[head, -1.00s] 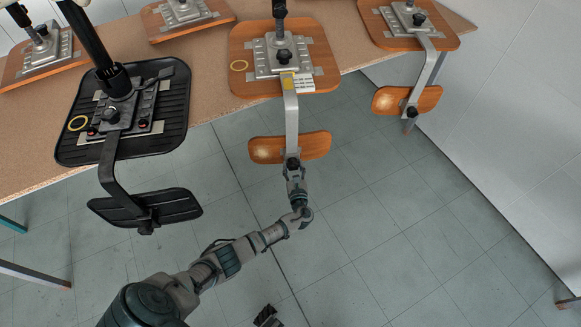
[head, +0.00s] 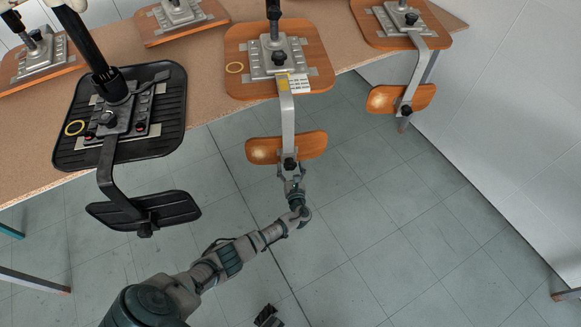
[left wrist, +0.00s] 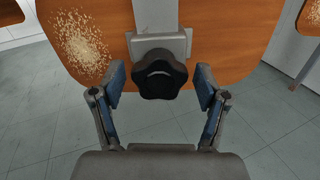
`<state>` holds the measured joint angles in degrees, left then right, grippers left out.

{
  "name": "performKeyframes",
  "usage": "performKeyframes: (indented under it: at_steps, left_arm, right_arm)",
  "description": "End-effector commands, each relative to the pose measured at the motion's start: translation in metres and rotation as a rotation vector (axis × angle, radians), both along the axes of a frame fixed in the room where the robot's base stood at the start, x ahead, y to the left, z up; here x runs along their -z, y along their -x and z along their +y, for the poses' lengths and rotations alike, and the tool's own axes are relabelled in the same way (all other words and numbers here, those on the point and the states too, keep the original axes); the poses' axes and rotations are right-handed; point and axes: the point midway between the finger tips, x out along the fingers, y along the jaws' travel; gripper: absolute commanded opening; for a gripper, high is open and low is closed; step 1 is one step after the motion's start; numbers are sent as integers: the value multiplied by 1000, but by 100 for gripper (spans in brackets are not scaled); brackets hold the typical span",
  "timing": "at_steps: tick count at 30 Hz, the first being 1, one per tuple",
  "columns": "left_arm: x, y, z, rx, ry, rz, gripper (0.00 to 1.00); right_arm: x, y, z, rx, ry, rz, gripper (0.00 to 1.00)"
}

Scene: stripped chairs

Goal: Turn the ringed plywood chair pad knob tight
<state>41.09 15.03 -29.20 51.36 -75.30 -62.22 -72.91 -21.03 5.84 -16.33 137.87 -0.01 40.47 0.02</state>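My left gripper (left wrist: 160,88) is open, one finger on each side of the knob, with visible gaps. In the head view the left gripper (head: 290,178) is just below the knob. A dark part at the bottom edge may be my right gripper (head: 268,316); its fingers are unclear.
Another plywood chair (head: 425,42) lies to the right without a visible ring. More plywood chairs sit behind. Open tiled floor (head: 400,220) lies below; a pale wall (head: 500,120) stands at right.

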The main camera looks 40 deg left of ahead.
Motion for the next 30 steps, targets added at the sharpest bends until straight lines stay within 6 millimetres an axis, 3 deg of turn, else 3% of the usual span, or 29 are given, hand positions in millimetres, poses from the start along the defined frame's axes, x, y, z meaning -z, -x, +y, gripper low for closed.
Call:
performKeyframes:
  at_steps: [10,21,30]
  left_arm:
    - [0,5,-6,1,0,-1,75]
    - [2,57,-63,3,4,1,75]
    - [2,79,-88,1,1,0,75]
  right_arm:
    - [-1,3,0,0,-2,-1,0]
    - [-1,2,0,-1,-1,-2,0]
    - [-1,2,0,-1,-1,-2,0]
